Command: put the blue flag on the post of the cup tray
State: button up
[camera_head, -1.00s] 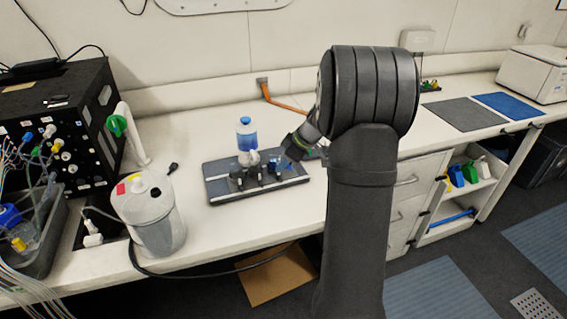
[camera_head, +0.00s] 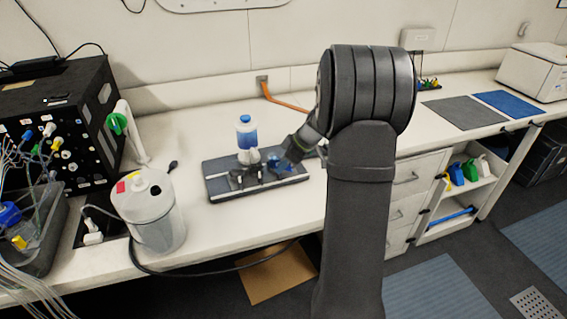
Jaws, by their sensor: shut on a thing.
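The cup tray (camera_head: 215,187) is a dark grey flat tray on the white bench, left of my arm. On it stand a clear bottle with blue liquid and a blue cap (camera_head: 246,134) and several small dark and white fittings. My gripper (camera_head: 279,167) is low over the tray's right part, pointing down and left. It is shut on a small blue piece (camera_head: 273,160), which looks like the blue flag. The post is too small or hidden among the fittings to pick out. I cannot tell whether the flag touches it.
A white lidded canister (camera_head: 150,215) stands left of the tray. A black box with connectors (camera_head: 65,125) is at the far left. An orange hose (camera_head: 283,102) lies behind the tray. Grey and blue mats (camera_head: 460,113) lie on the right bench, with free bench between.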

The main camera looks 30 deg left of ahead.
jog(key=shift+f, duration=0.5)
dwell(0.7)
jog(key=o, duration=0.8)
jog(key=shift+c, duration=0.6)
jog(key=shift+r, duration=0.1)
jog(key=shift+r, duration=2.95)
jog(key=shift+f, duration=0.1)
jog(key=shift+f, duration=3)
